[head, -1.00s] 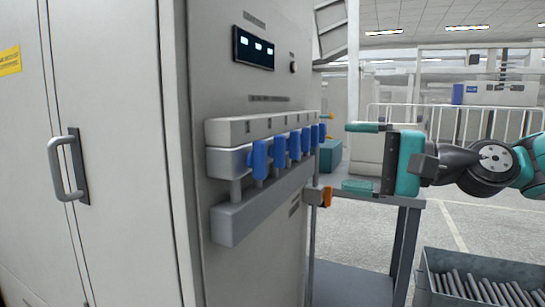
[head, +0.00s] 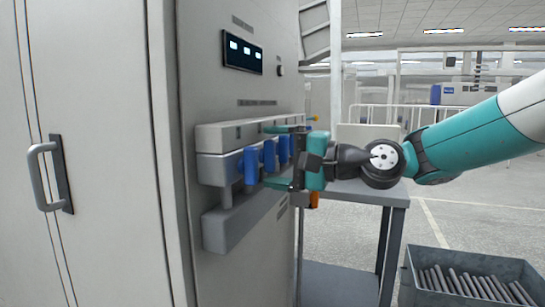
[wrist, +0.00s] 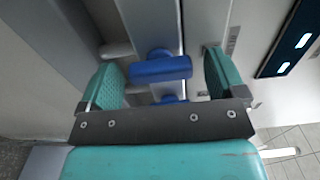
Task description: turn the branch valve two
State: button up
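A row of blue valve handles (head: 250,165) sticks out from a grey manifold on the cabinet front in the head view. I cannot read any numbers, so I cannot tell which handle is branch valve two. My gripper (head: 272,157) is open at the row, one teal finger above the other, and partly hides the farther handles. In the wrist view one blue handle (wrist: 160,69) lies between the open fingers (wrist: 162,76), with a gap on each side. A second blue handle (wrist: 172,99) shows partly behind the gripper's dark crossbar.
The cabinet has a display panel (head: 242,52) above the row and a door handle (head: 47,175) at left. An orange part (head: 315,200) sits below my gripper. A grey table (head: 365,192) and a bin of rods (head: 470,260) stand at right.

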jog(key=c, duration=0.9)
jog(key=shift+n, duration=0.3)
jog(key=n+b, duration=0.2)
jog(key=shift+s+f+n, duration=0.1)
jog(key=shift+f+n, duration=0.1)
jog(key=shift+n, duration=0.1)
jog(key=n+b, duration=0.4)
jog(key=n, duration=0.1)
jog(key=shift+a+n+b, duration=0.1)
jog(key=shift+n+b, duration=0.2)
jog(key=n+b, duration=0.3)
jog(key=n, duration=0.1)
jog(key=shift+f+b, duration=0.1)
jog(key=shift+b, duration=0.3)
jog(key=shift+n+b, duration=1.75)
jog(key=shift+n, duration=0.75)
